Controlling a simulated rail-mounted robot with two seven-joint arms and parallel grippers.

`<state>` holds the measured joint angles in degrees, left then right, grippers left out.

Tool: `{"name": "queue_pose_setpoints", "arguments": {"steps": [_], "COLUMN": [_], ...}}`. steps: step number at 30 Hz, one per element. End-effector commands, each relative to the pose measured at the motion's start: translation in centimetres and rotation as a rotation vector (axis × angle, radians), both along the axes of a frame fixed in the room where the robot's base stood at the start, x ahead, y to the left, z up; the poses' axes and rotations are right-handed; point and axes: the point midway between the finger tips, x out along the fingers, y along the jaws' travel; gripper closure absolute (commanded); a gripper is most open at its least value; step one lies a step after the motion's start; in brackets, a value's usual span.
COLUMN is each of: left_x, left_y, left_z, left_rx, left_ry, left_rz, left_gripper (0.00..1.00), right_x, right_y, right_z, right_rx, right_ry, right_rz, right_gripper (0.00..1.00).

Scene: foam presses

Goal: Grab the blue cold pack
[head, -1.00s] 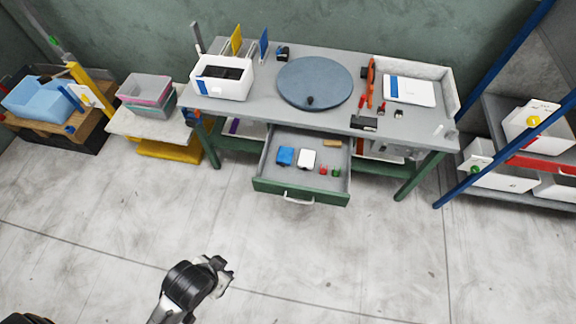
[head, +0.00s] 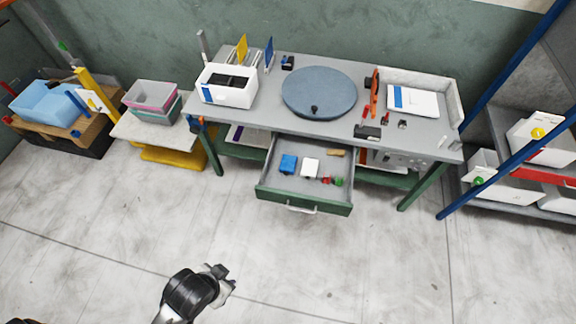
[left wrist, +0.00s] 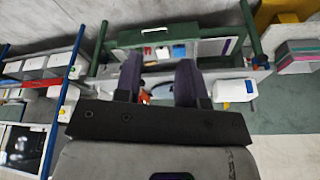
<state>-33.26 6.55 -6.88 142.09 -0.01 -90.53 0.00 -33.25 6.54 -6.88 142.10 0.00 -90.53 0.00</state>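The blue cold pack (head: 288,164) lies in the left part of the open drawer (head: 276,196), beside a white pack (head: 310,168). The blue pack also shows small in the left wrist view (left wrist: 179,51), beyond my fingers. My left gripper (head: 226,278) is over the floor, in front of and well short of the drawer. In the left wrist view, its two dark fingers (left wrist: 160,78) stand apart with nothing held between them. My right gripper is not in view.
Small red and green items (head: 332,181) and a tan block (head: 336,153) share the drawer. The workbench (head: 262,112) above carries a round blue-grey disc (head: 319,92) and a white bin (head: 226,86). A blue-framed rack (head: 477,182) stands right. Floor before the drawer is clear.

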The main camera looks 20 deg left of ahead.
Motion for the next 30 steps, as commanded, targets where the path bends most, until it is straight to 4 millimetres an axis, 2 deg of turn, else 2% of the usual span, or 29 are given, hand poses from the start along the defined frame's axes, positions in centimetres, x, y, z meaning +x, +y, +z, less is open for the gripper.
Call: {"name": "queue_pose_setpoints", "arguments": {"steps": [4,23,30], "left_x": [-0.01,0.0,0.13], "left_y": [0.08,0.28,-0.02], "left_z": [0.0,-0.02,-0.11], "left_rx": [0.003,0.009,-0.001], "left_ry": [0.0,0.0,-0.003], "left_rz": [-0.002,-0.006,0.001], "left_gripper": [0.62,0.02,0.0], "right_x": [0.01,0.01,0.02], "right_y": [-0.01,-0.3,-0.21], "right_z": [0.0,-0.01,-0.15], "right_rx": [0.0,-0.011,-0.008], "right_ry": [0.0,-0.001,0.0], "right_rz": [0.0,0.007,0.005], "right_gripper": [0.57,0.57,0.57]}}
